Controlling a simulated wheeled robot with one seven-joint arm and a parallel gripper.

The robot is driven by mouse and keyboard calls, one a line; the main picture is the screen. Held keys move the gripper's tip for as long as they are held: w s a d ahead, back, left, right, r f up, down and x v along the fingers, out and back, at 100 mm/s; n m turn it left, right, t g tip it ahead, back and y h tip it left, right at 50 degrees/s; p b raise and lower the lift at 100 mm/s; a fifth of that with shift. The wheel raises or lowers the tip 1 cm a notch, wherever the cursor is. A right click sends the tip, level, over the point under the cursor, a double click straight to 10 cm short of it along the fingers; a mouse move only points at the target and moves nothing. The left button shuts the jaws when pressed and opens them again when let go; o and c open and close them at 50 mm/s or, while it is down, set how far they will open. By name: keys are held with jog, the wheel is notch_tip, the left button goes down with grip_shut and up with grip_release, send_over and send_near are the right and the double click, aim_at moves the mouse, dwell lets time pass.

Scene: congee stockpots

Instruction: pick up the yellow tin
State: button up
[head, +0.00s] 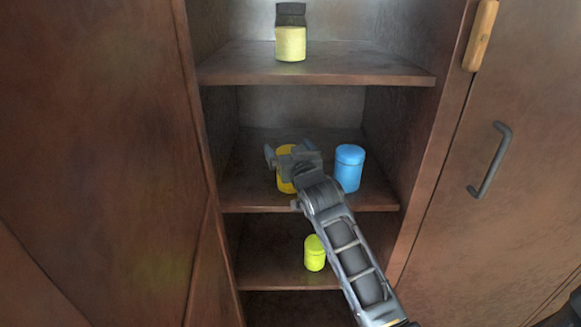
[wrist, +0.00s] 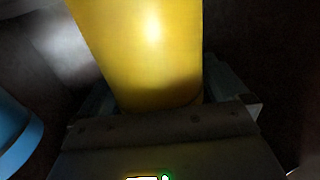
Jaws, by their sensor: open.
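The yellow tin (head: 283,181) stands on the middle shelf of the cabinet, partly hidden behind my gripper (head: 292,157) in the head view. In the wrist view the yellow tin (wrist: 150,55) is large and close, rising from just beyond the gripper body, and its top is cut off by the frame edge. My gripper is open, with a finger on either side of the tin in the head view. Whether the fingers touch it cannot be told.
A blue tin (head: 349,168) stands right of the yellow one, close by; it shows in the wrist view (wrist: 17,138). A yellow-green tin (head: 314,253) is on the shelf below. A dark-lidded pale yellow jar (head: 290,43) is on the upper shelf (head: 330,70). Cabinet walls flank both sides.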

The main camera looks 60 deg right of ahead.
jog(key=shift+w+d, duration=0.1)
jog(key=c, duration=1.2)
